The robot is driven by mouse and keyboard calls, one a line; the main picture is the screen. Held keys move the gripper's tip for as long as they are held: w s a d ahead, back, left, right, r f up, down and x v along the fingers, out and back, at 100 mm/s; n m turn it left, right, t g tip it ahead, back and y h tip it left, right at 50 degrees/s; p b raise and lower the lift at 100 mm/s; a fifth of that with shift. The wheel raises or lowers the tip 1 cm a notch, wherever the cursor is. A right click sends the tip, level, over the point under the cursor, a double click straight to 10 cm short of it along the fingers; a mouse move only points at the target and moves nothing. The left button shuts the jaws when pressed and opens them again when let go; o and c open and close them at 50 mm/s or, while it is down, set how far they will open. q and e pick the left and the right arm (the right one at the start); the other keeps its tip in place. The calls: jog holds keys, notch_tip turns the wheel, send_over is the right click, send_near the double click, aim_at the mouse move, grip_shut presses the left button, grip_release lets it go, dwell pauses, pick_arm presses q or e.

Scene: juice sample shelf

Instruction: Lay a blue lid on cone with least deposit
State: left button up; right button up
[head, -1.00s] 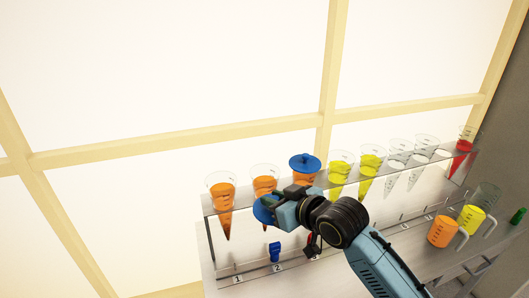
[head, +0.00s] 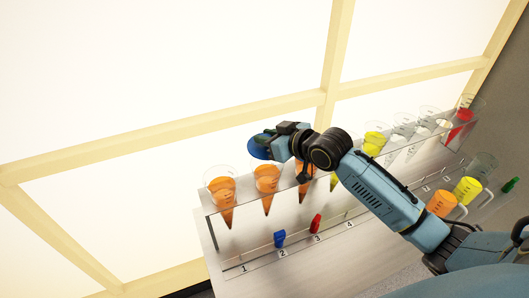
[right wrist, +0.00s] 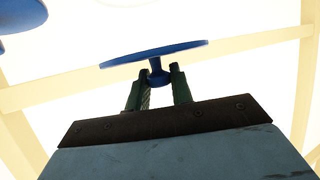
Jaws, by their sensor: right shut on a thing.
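My right gripper (head: 278,143) is shut on the knob of a blue lid (head: 261,147) and holds it above the second orange cone (head: 267,184), apart from it. In the right wrist view the lid (right wrist: 155,53) sits slightly tilted across the fingertips (right wrist: 158,80), its knob between them. The first orange cone (head: 222,191) stands at the shelf's left end. A third orange cone (head: 306,187) is partly behind my gripper. Another blue disc (right wrist: 20,14) shows at the upper left of the right wrist view. Deposit levels are too small to read. My left gripper is not in view.
The clear shelf (head: 247,193) also holds yellow cones (head: 375,140), clear cones (head: 402,132) and a red one (head: 465,112). Below are a blue clip (head: 279,238) and a red clip (head: 315,223). Orange (head: 441,205) and yellow (head: 468,189) jugs stand at right.

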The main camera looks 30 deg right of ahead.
aim_at(268, 163)
notch_tip(268, 163, down, 2)
jog(key=shift+s+f, duration=0.1)
jog(key=shift+f, duration=1.9)
jog(key=shift+f, duration=0.15)
grip_shut()
jog(key=o, duration=0.9)
grip_release()
jog(key=shift+o, duration=0.2)
jog(key=shift+r, duration=0.2)
jog(key=v, duration=1.2)
